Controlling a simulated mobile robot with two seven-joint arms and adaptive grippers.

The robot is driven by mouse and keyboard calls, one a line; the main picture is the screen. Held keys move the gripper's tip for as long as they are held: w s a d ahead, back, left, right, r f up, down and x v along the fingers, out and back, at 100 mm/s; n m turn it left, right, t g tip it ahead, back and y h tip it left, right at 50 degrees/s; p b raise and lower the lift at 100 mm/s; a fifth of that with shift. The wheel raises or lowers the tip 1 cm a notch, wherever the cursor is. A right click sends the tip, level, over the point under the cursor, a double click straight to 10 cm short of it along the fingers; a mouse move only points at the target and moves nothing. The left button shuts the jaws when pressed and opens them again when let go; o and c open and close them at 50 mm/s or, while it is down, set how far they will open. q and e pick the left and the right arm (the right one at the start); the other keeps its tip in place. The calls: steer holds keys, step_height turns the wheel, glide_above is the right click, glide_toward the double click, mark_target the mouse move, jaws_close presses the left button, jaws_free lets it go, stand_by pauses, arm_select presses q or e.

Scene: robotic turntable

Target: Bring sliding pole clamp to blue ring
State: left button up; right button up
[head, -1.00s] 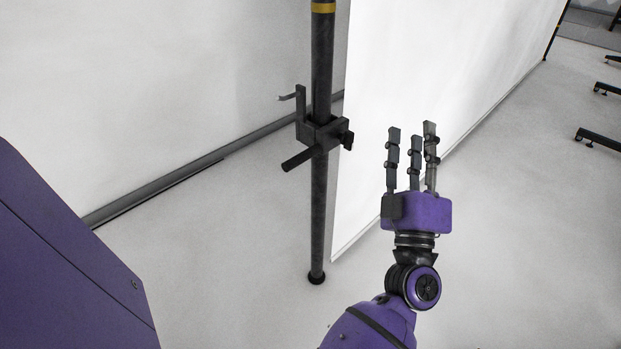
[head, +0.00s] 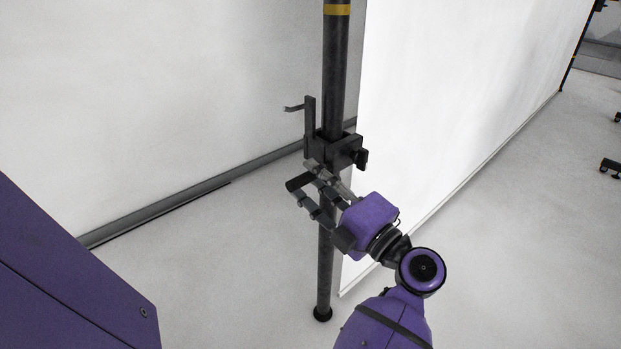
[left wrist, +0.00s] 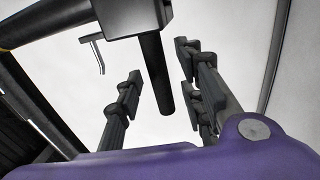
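The sliding pole clamp (head: 337,150) is a black block around an upright black pole (head: 325,265), with a knob at right and a thin bracket at upper left. A dark cylindrical handle sticks out from it toward me. My left gripper (head: 306,182) is just below the clamp block, its fingers around the handle. In the left wrist view the handle (left wrist: 154,75) of the clamp lies between the spread fingers of my left gripper (left wrist: 158,62), with gaps on both sides. No blue ring shows; a yellow ring (head: 337,10) is high on the pole. My right gripper is out of view.
A white panel (head: 440,110) stands right behind the pole, and a white wall (head: 150,90) with a dark rail (head: 180,200) at its foot is at left. The pale floor (head: 520,270) at right is clear. Dark feet stand at the far right.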

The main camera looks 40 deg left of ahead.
arm_select(q)
steer(key=shift+x, duration=0.9)
jaws_close()
